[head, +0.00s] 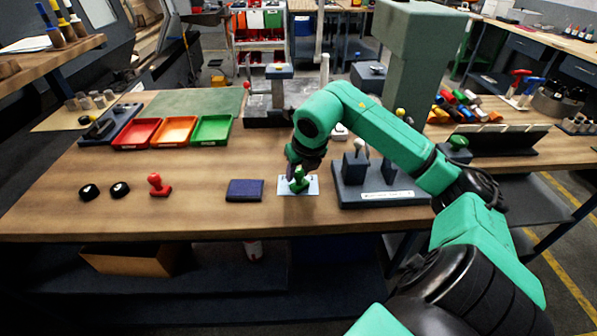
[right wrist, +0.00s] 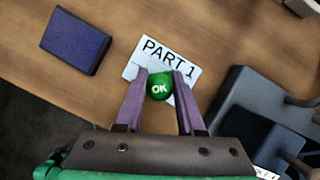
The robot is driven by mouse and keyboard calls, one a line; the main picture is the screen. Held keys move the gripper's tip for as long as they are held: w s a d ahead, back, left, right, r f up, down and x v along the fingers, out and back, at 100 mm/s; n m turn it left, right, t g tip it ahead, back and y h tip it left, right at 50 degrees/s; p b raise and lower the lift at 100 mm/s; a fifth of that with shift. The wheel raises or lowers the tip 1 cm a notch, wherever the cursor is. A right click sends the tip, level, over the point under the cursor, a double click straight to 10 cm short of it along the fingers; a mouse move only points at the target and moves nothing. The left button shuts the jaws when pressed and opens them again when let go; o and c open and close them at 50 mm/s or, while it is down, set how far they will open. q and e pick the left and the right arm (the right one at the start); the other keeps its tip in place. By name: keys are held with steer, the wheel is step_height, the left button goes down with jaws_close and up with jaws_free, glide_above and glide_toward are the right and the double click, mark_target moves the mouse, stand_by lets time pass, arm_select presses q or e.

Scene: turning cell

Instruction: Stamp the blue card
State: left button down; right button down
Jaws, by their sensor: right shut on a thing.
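My right gripper (head: 298,172) is shut on a green stamp (head: 299,184) over the card. In the right wrist view the stamp's round green knob (right wrist: 159,84) reads "OK" and sits between the purple fingers. The card (head: 312,186) is pale, bluish white in the head view, and lies flat on the table. In the right wrist view the card (right wrist: 150,52) reads "PART 1", and the stamp hides its lower part. I cannot tell whether the stamp touches the card. A dark blue ink pad (head: 245,190) lies left of the card. My left gripper is not in view.
A red stamp (head: 158,185) and two black round things (head: 120,189) stand to the left. Red, orange and green trays (head: 174,131) lie behind them. A dark stand (head: 385,195) is close to the right of the card. The front left tabletop is clear.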

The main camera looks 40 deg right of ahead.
steer(key=shift+s+f, duration=0.1)
steer(key=shift+f, duration=0.1)
steer(key=r+p, duration=0.5)
steer(key=r, duration=0.2)
steer(key=shift+w+r, duration=0.15)
steer(key=shift+w, duration=0.05)
stand_by(0.8)
